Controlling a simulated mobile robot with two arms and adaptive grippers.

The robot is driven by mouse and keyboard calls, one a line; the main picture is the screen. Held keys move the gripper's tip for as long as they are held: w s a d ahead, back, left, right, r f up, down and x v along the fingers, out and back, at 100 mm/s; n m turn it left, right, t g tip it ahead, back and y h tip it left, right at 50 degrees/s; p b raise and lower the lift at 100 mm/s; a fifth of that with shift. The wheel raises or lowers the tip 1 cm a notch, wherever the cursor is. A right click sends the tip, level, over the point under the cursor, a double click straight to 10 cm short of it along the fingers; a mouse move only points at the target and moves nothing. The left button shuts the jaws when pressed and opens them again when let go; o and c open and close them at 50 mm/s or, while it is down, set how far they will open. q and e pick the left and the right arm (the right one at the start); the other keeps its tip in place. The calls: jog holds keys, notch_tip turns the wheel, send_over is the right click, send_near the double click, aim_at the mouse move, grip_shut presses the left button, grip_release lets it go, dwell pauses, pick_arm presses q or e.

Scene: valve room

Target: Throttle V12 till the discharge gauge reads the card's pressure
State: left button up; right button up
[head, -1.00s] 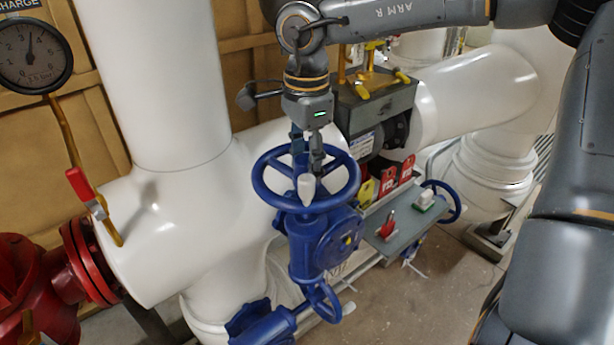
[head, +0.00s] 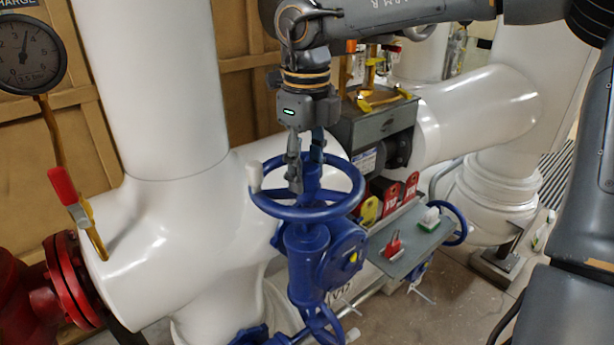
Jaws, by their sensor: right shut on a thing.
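The discharge gauge (head: 28,52) is at the upper left, cut by the edge. Its needle points nearly straight up, slightly right. I cannot make out a pressure card. My left gripper is not in view.
A grey shelf (head: 412,248) beside the valve holds a red item (head: 393,246) and a green-and-white item (head: 430,219). Red tags (head: 392,198) and a yellow tag (head: 369,211) stand behind it. White pipes (head: 165,250) fill the left. A red-handled lever (head: 64,187) is below the gauge.

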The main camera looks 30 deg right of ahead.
jog(key=m, duration=0.4)
jog(key=f+m, duration=0.1)
jog(key=m, duration=0.1)
jog(key=shift+s+d+f+b, duration=0.1)
jog(key=shift+s+b, duration=0.2)
jog(key=shift+b, duration=0.1)
jog(key=shift+c, duration=0.2)
jog(key=m, duration=0.4)
jog(key=shift+b, duration=0.3)
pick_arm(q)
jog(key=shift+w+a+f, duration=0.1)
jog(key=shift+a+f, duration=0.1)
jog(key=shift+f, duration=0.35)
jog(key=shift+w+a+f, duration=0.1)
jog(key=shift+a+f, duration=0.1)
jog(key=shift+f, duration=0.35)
pick_arm(e)
jog(key=m, duration=0.3)
jog(key=o, duration=1.2)
jog(key=shift+o, duration=0.4)
jog(key=shift+w, duration=0.1)
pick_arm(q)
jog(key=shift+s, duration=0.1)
pick_arm(e)
jog(key=shift+w, duration=0.1)
jog(key=shift+r, duration=0.25)
